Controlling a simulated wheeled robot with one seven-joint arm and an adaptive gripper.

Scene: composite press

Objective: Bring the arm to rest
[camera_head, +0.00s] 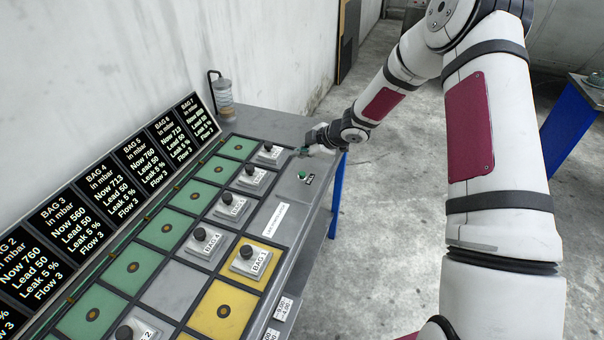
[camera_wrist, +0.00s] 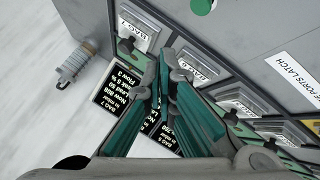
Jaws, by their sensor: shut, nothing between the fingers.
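My gripper (camera_head: 305,150) is at the far right corner of the bench in the head view, small and partly hidden by its own wrist. In the wrist view my gripper (camera_wrist: 163,68) shows its teal-padded fingers together, with nothing between them. The fingers appear over the row of knobbed bag blocks and displays; whether they touch anything cannot be told. My white arm reaches from the right side of the head view, bent, down to the bench edge. The block marked BAG 7 (camera_wrist: 138,34) lies just left of the fingertips in the wrist view.
The bench (camera_head: 290,125) carries green panels (camera_head: 193,196), yellow panels (camera_head: 222,308), knobbed blocks such as BAG 3 (camera_head: 250,262), and a green button (camera_head: 301,174). Tilted displays (camera_head: 97,185) and a clear cylinder (camera_head: 223,92) stand along the wall side. Open floor (camera_head: 390,230) lies right.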

